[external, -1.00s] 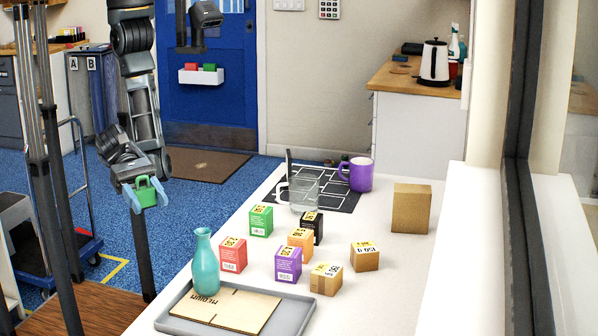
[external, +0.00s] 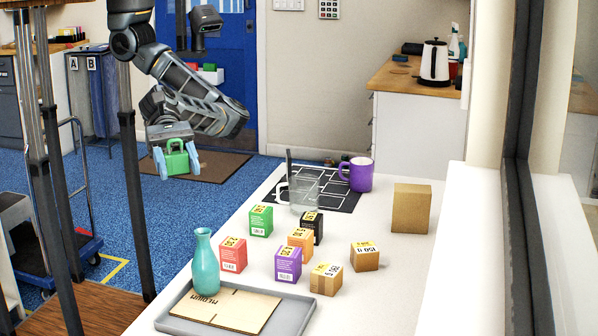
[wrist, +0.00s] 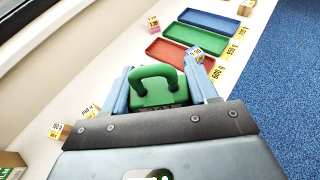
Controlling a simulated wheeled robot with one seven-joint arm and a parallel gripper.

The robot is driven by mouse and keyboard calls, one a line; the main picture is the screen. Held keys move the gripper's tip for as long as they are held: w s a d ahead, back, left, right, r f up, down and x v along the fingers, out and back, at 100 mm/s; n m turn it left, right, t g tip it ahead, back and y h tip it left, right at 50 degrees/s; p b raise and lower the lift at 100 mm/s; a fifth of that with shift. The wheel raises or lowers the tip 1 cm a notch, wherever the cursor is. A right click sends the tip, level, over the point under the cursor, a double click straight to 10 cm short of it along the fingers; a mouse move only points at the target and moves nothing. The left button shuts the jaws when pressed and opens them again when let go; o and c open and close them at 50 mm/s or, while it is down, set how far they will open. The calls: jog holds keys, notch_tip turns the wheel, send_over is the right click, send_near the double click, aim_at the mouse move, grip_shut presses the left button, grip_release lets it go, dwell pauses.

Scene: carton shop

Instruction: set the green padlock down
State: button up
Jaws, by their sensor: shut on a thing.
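The green padlock (external: 177,162) is held between the light blue fingers of my gripper (external: 176,166), in the air left of the white counter in the external view. In the wrist view the padlock (wrist: 158,92) sits between the two fingers (wrist: 163,85), with its shackle toward the top of the picture. My gripper is shut on it. The wrist view looks over a white surface with a blue tray (wrist: 208,19), a green tray (wrist: 194,33) and a red tray (wrist: 180,52) in a row, with weight labels beside them.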

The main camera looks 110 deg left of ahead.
jog(key=w+a+f, duration=0.3)
jog(key=w+a, duration=0.3)
jog(key=w, duration=0.2)
jog(key=b, duration=0.2)
send_over(367, 215)
jog(key=shift+n+t+y, duration=0.4)
jog(key=f, duration=2)
jog(key=shift+d+f, duration=0.1)
jog(key=shift+d, duration=0.15)
jog(key=shift+w+a+f, duration=0.1)
jog(key=shift+a+f, duration=0.1)
jog(key=shift+f, duration=0.2)
jog(key=shift+d+f, duration=0.1)
jog(key=shift+f, duration=1.95)
jog(key=shift+f, duration=0.1)
